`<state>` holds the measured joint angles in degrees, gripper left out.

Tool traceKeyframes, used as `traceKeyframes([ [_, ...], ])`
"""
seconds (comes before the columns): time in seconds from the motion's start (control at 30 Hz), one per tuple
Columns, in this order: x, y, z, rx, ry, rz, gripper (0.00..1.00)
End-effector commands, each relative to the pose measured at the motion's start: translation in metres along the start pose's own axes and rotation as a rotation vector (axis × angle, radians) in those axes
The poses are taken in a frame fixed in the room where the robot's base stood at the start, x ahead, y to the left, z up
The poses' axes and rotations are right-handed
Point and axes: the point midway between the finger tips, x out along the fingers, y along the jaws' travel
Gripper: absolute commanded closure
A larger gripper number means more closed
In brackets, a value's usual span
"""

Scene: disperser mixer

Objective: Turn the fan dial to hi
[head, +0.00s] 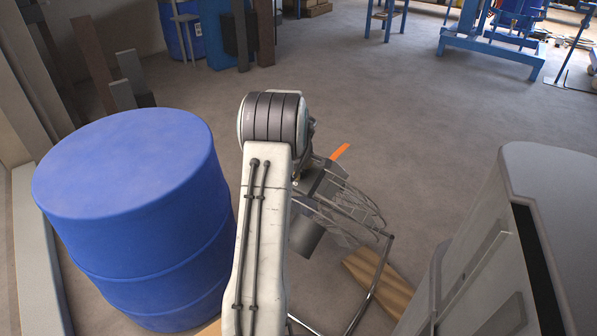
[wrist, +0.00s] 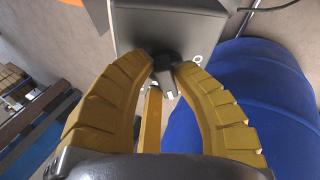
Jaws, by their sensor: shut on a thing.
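The fan (head: 345,215) stands on the floor in the middle of the head view, with a wire cage and a tubular metal stand, partly hidden by my arm. In the wrist view its grey box (wrist: 165,25) fills the top centre. A dark knob, the fan dial (wrist: 166,78), sticks out of the box. No setting marks can be read, so I cannot tell where the dial points. The fingers are hidden in the head view.
A large blue drum (head: 125,165) stands close on the left of my arm. A grey cabinet-like body (head: 530,220) is at the right. Wooden boards (head: 380,283) lie on the floor by the fan stand. The floor behind the fan is clear.

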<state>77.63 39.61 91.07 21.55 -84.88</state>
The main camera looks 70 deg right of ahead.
Motion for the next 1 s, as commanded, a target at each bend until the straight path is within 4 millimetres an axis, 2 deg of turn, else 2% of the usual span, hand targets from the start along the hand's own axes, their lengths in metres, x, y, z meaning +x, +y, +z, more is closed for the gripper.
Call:
traceKeyframes([
  [0.03, 0.0059, -0.0032, 0.0008, 0.042, 0.001, 0.015, 1.00],
  [0.3, 0.0028, -0.0030, 0.0024, 0.235, 0.011, 0.063, 1.00],
  [0.67, 0.0006, -0.0024, 0.0030, 0.264, 0.012, 0.067, 1.00],
  [0.7, 0.0007, -0.0024, 0.0031, 0.263, 0.012, 0.067, 0.76],
  [1.0, 0.0004, -0.0022, 0.0025, 0.262, 0.013, 0.067, 0.50],
])
